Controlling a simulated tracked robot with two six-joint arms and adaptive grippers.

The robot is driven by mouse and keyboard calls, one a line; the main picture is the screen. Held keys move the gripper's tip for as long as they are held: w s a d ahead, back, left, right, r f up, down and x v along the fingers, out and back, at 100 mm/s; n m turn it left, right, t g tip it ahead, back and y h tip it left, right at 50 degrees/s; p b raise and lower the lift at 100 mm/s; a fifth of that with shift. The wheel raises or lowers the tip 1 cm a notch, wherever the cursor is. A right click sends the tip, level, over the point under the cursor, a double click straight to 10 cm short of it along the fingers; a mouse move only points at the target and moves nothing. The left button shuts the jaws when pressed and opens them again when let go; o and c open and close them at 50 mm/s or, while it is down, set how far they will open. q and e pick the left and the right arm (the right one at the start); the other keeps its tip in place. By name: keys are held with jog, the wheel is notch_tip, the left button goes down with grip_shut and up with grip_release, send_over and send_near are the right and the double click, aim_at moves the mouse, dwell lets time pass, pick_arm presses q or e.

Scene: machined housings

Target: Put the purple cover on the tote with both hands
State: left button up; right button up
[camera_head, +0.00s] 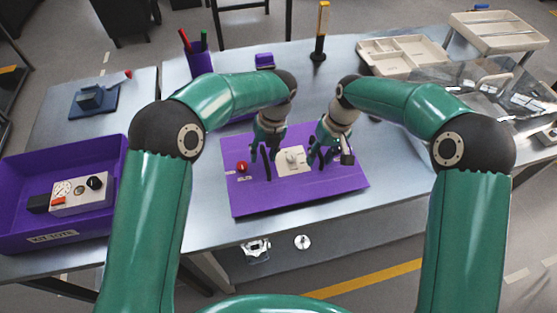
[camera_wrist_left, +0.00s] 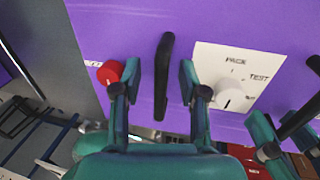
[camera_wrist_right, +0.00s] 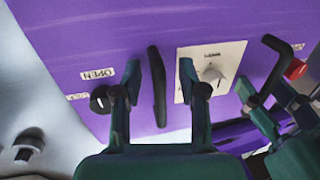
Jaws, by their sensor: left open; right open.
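The purple cover (camera_head: 305,196) lies flat near the front of the table, with two upright black bar handles, a red knob (camera_head: 242,167) and a white dial plate (camera_head: 283,165). My left gripper (camera_head: 263,151) is open, its fingers either side of the left handle (camera_wrist_left: 163,80), with gaps visible. My right gripper (camera_head: 322,153) is open, its fingers either side of the right handle (camera_wrist_right: 157,85). I cannot tell whether the fingers touch the cover. The purple tote (camera_head: 96,219), labelled as a kit tote, stands at the left and holds a pale housing (camera_head: 80,198).
A purple pen cup (camera_head: 200,62), a small purple block (camera_head: 264,60) and a yellow-topped post (camera_head: 322,30) stand at the back. Beige trays (camera_head: 400,58) stand back right. A blue fixture (camera_head: 92,99) sits at the left. The table right of the cover is mostly clear.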

pick_arm(q)
jog(key=shift+c, duration=0.3)
pick_arm(e)
jog(key=shift+f, duration=0.1)
jog(key=shift+c, duration=0.4)
pick_arm(q)
grip_shut()
pick_arm(e)
grip_shut()
